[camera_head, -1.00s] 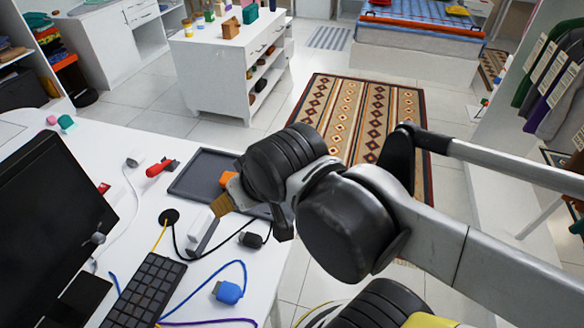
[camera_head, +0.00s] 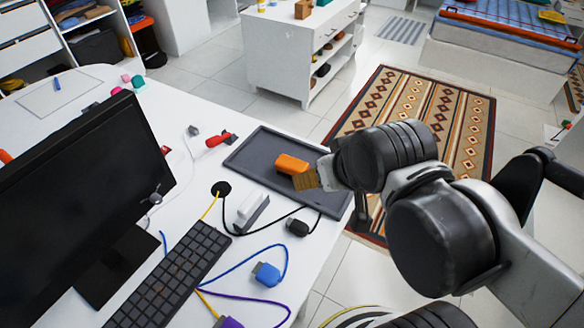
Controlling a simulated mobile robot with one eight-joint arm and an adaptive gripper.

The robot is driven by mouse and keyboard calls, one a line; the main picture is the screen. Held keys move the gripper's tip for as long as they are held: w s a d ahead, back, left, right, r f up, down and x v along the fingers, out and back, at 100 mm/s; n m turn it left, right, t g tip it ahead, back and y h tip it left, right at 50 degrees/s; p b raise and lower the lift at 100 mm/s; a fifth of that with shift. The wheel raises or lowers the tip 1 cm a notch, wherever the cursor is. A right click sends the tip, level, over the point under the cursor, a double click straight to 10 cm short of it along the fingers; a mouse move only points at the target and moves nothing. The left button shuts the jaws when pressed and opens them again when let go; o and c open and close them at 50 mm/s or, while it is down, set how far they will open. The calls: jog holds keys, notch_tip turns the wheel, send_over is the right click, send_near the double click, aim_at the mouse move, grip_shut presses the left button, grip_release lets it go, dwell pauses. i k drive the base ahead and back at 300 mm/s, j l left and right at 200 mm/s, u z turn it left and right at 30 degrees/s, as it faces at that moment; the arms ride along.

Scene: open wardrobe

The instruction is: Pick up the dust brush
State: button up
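The dust brush (camera_head: 291,164) looks like an orange block with a tan, bristle-like part at its lower right. The orange part shows over the dark grey tray (camera_head: 250,158) on the white desk. My gripper (camera_head: 326,174) is at the right end of the tan part and overlaps it in the picture. My wrist hides most of the fingers. I cannot tell whether they touch or hold the brush, or whether the brush rests on the tray.
A white hub (camera_head: 251,209), cables and a black keyboard (camera_head: 172,277) lie in front of the tray. A black monitor (camera_head: 85,195) stands at the left. A rug (camera_head: 420,125) covers the floor beyond the desk.

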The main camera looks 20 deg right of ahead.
aim_at(286, 165)
jog(key=u, duration=1.1)
jog(key=z, duration=1.1)
jog(key=i+l+u, duration=0.15)
jog(key=l+u, duration=0.15)
jog(key=l, duration=0.25)
jog(key=i+l+u, duration=0.25)
jog(key=l, duration=0.35)
jog(key=l+u, duration=0.3)
jog(key=l, duration=0.3)
jog(key=k, duration=0.05)
